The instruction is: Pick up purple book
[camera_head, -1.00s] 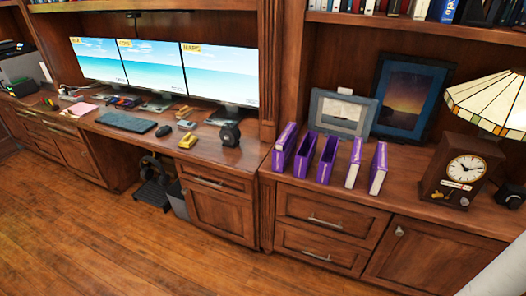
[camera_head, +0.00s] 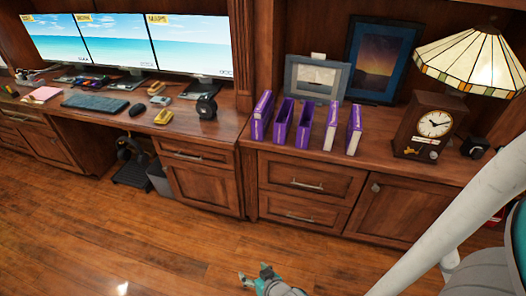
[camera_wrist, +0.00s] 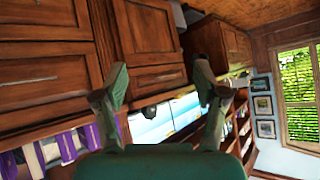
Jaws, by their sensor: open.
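Several purple books (camera_head: 283,119) stand upright in a row on the wooden counter, right of the desk, in front of two picture frames. The two at the right of the row show pale page edges. My gripper (camera_head: 254,277) is low over the floor at the bottom of the head view, well below and in front of the counter, apart from the books. In the wrist view my gripper (camera_wrist: 163,88) has its two fingers spread with nothing between them. Purple books (camera_wrist: 66,147) also show at the lower left there, partly hidden by the gripper.
A wooden clock (camera_head: 430,126) and a stained-glass lamp (camera_head: 477,62) stand right of the books. Behind them are a grey frame (camera_head: 290,75) and a dark blue frame (camera_head: 377,60). Drawers (camera_head: 303,184) front the counter. The wooden floor (camera_head: 120,240) is open.

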